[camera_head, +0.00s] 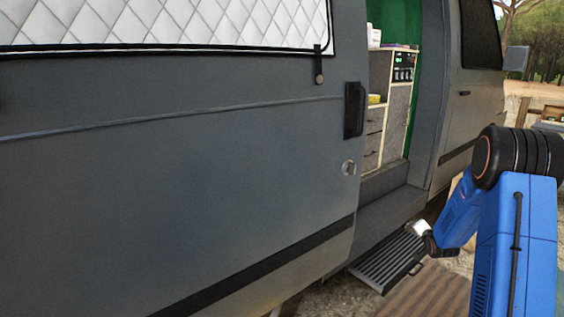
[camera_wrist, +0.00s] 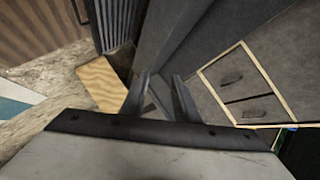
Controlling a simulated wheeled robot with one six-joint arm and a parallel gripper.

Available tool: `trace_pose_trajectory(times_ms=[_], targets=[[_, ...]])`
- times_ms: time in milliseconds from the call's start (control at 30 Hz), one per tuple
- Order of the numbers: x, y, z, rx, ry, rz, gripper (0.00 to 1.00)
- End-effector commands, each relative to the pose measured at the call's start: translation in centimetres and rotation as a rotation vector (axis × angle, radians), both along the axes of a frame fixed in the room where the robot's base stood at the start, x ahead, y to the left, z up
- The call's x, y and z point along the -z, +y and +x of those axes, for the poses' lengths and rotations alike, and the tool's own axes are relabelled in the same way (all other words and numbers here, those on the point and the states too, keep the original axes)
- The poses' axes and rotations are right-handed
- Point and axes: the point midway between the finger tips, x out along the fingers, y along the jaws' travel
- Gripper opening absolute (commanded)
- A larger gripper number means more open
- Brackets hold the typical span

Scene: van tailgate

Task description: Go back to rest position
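My gripper (camera_wrist: 160,82) shows at the lower middle of the wrist view. Its two dark fingers stand apart with nothing between them. In the head view my blue arm is at the right, with its upper link upright and the forearm angled down toward the van's doorway. The gripper's fingers cannot be made out clearly there. The grey van (camera_head: 170,190) fills most of the head view, and its side door stands open. Inside the doorway is a cabinet with drawers (camera_head: 376,130), whose drawer fronts also show at the right of the wrist view (camera_wrist: 245,95).
A slatted step (camera_head: 385,262) sits below the doorway sill (camera_head: 385,222), close to my arm. A striped mat (camera_head: 430,292) lies on the ground. A wooden board (camera_wrist: 103,83) shows left of the fingers. A table with things on it (camera_head: 552,118) stands at the far right.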

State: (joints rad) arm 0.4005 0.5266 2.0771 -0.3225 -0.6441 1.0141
Motion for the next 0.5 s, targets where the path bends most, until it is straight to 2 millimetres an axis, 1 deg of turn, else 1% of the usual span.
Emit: trace_pose_trajectory(times_ms=[33,100,267,467,500], targets=[[-1.7,1.0,-0.6,-0.009,0.017,-0.023,0.28],[-3.3,2.0,-1.6,-0.019,0.048,-0.052,0.28],[-6.9,4.6,-4.2,-0.045,0.118,-0.116,0.28],[-10.8,7.9,-8.3,-0.086,0.206,-0.188,0.28],[-11.5,8.5,-9.2,-0.095,0.224,-0.201,0.28]])
